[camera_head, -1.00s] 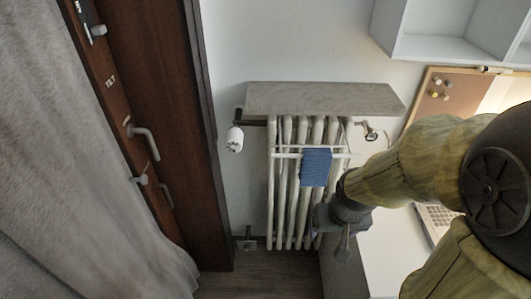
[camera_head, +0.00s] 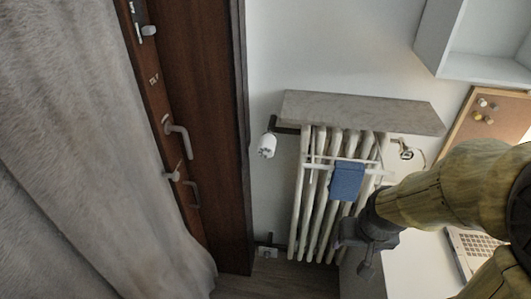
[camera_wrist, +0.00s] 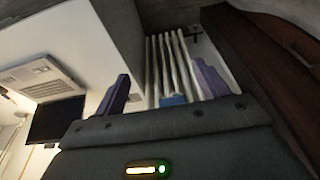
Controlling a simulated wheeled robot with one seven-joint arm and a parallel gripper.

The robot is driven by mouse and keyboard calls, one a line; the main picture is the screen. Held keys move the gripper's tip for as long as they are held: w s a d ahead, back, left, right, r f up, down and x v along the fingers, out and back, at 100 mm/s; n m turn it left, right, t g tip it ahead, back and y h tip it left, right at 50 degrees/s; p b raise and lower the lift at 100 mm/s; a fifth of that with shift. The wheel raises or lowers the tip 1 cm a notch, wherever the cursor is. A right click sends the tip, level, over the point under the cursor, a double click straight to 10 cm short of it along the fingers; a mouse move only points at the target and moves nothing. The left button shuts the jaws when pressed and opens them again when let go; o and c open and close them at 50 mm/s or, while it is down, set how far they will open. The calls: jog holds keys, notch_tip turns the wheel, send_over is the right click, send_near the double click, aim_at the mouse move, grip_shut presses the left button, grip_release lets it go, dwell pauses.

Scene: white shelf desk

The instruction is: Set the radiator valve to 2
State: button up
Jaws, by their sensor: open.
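The radiator valve (camera_head: 267,146) is a small white knob at the upper left of the white radiator (camera_head: 318,200), on a dark pipe in the head view. Its number marks are too small to read. My gripper (camera_head: 350,246) is in front of the radiator's lower right part, well to the right of and below the valve. In the wrist view my gripper (camera_wrist: 163,90) is open, its two purple fingers apart with nothing between them. The radiator's ribs (camera_wrist: 170,68) show beyond the fingers. I cannot make out the white valve knob in the wrist view.
A blue cloth (camera_head: 347,180) hangs on a rack on the radiator, under a grey stone shelf (camera_head: 362,112). A brown wooden door frame (camera_head: 205,130) and grey curtain (camera_head: 90,150) stand left. A white desk with a laptop (camera_head: 470,246) is at the right.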

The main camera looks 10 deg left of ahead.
jog(key=w+a+f+t+y, duration=0.15)
jog(key=w+a+t, duration=0.25)
jog(key=w+a, duration=0.5)
jog(key=t+b, duration=0.1)
jog(key=t, duration=0.6)
send_near(265, 153)
jog(key=s+d+f, duration=0.3)
jog(key=s+d, duration=0.1)
jog(key=a+t, duration=0.1)
jog(key=s+a+m+t+h, duration=0.1)
jog(key=a, duration=0.1)
jog(key=s+a+m+t, duration=0.1)
jog(key=a+t, duration=0.1)
jog(key=shift+f+h+b, duration=0.1)
jog(key=shift+h+b, duration=0.25)
jog(key=shift+w, duration=0.15)
jog(key=w+p, duration=0.4)
jog(key=w, duration=1.3)
jog(key=shift+w, duration=0.15)
